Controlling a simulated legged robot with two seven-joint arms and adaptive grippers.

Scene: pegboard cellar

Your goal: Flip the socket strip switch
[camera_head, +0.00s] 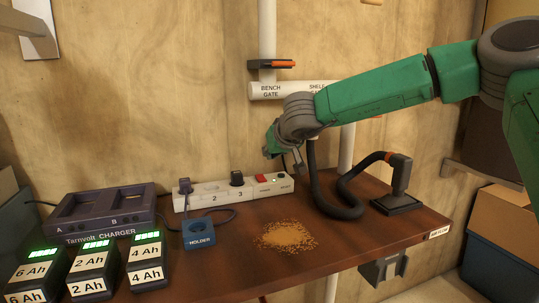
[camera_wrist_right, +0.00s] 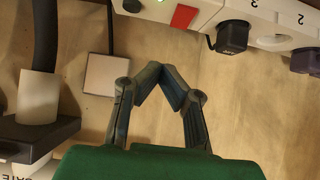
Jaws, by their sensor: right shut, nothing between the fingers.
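The white socket strip (camera_head: 212,197) lies along the back of the bench, with numbered sockets. Its red switch (camera_head: 261,178) is near the right end and shows in the wrist view (camera_wrist_right: 184,17) at the top. A small green light (camera_wrist_right: 161,1) shows beside it. My right gripper (camera_head: 298,163) is above the strip's right end. In the wrist view its fingers (camera_wrist_right: 160,72) are shut and empty, with the tips apart from the switch in the picture. The switch's tilt is too small to tell. My left gripper is out of view.
A dark hose (camera_head: 322,195) curves up beside my right gripper to a nozzle stand (camera_head: 397,205). The blue holder box (camera_head: 198,233), sawdust pile (camera_head: 287,237) and charger (camera_head: 98,211) are in front and left.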

